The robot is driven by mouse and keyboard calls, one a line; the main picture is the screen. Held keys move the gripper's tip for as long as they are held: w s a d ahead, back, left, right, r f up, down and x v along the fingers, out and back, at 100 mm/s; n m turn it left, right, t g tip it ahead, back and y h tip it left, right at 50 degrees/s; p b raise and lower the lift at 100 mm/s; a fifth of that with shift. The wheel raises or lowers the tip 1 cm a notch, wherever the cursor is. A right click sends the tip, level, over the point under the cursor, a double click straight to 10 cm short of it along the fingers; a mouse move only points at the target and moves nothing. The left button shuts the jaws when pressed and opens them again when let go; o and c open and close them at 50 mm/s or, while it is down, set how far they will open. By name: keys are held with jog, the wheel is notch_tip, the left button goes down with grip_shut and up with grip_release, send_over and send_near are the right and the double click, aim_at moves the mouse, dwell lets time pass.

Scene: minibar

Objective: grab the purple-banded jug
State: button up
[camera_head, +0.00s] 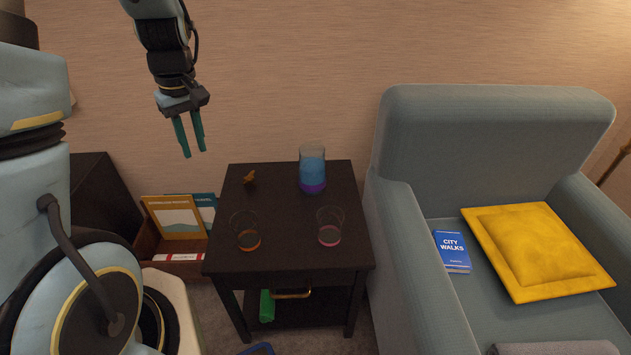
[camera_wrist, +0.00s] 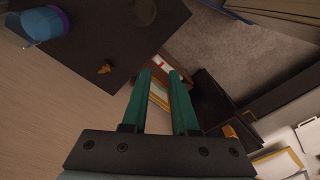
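The purple-banded jug (camera_head: 312,168) stands upright on the dark side table (camera_head: 285,262), near its back right. It is clear with blue contents and a purple band at the bottom. It also shows in the wrist view (camera_wrist: 42,24), at the top left corner. My gripper (camera_head: 196,154) is above and to the left of the table, pointing down. Its two green fingers are apart with nothing between them, as the wrist view also shows (camera_wrist: 161,74). The jug is well off to the right of the gripper in the head view.
Two glasses, one with an orange base (camera_head: 248,239) and one with a pink base (camera_head: 329,236), stand at the table's front. A small orange-brown figure (camera_head: 250,177) is at the back left. An armchair (camera_head: 420,250) stands close on the right, a wooden crate (camera_head: 150,240) on the left.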

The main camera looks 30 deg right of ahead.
jog(key=w+d+f+n+y+b, duration=0.1)
jog(key=d+f+b, duration=0.1)
jog(key=d+f, duration=0.3)
jog(key=w+d+f+n+b, duration=0.1)
jog(key=w+d+f+b, duration=0.15)
jog(key=d, duration=0.55)
jog(key=n+t+y+b, duration=0.1)
jog(key=n+t+b, duration=0.1)
jog(key=t+b, duration=0.1)
send_near(300, 181)
jog(key=shift+p+x, duration=0.5)
jog(key=shift+x, duration=4.6)
jog(key=shift+w+d+r, duration=0.1)
jog(key=shift+d, duration=0.05)
jog(key=shift+c, duration=0.3)
grip_shut()
